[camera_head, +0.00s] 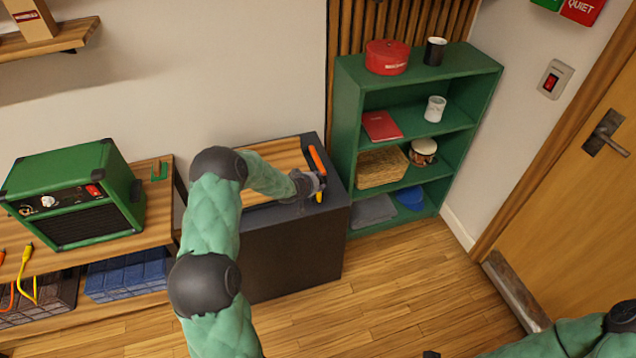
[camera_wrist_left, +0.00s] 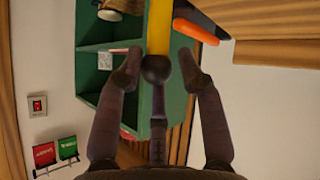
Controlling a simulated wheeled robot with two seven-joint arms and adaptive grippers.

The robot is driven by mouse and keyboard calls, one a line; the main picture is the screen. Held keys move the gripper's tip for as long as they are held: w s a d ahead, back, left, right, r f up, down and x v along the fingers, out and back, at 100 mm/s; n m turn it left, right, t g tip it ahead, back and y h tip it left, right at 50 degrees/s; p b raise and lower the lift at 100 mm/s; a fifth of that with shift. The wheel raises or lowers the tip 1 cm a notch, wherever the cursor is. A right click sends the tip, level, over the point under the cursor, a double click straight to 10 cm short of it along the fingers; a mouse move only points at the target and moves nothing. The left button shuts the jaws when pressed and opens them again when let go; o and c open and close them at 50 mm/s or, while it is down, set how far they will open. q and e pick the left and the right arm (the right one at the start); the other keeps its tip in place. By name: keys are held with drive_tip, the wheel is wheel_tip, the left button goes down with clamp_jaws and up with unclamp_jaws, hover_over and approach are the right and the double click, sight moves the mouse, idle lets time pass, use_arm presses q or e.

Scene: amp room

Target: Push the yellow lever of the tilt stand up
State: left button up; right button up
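The tilt stand (camera_head: 296,262) is a dark box with a slatted wooden top, against the wall in the head view. Its yellow lever (camera_head: 319,196) shows as a short piece beside my left gripper (camera_head: 312,184). In the left wrist view the yellow lever (camera_wrist_left: 159,28) comes down from the top edge toward a dark round knob or tip between the fingers. My left gripper (camera_wrist_left: 158,75) has its fingers spread to both sides; it is open. Whether it touches the lever cannot be told. A small dark piece at the bottom edge of the head view may be my right gripper (camera_head: 431,354).
An orange bar (camera_head: 317,160) lies just behind the lever. A green shelf (camera_head: 345,140) with several items stands close on the right. A wooden bench (camera_head: 155,215) with a green amp (camera_head: 75,195) is on the left. Open floor (camera_head: 400,290) lies before the shelf and door (camera_head: 570,200).

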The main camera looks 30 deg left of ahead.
use_arm(q)
drive_tip(key=shift+o, duration=0.5)
drive_tip(key=shift+a, duration=0.15)
drive_tip(key=shift+s, duration=0.1)
drive_tip(key=v, duration=1.2)
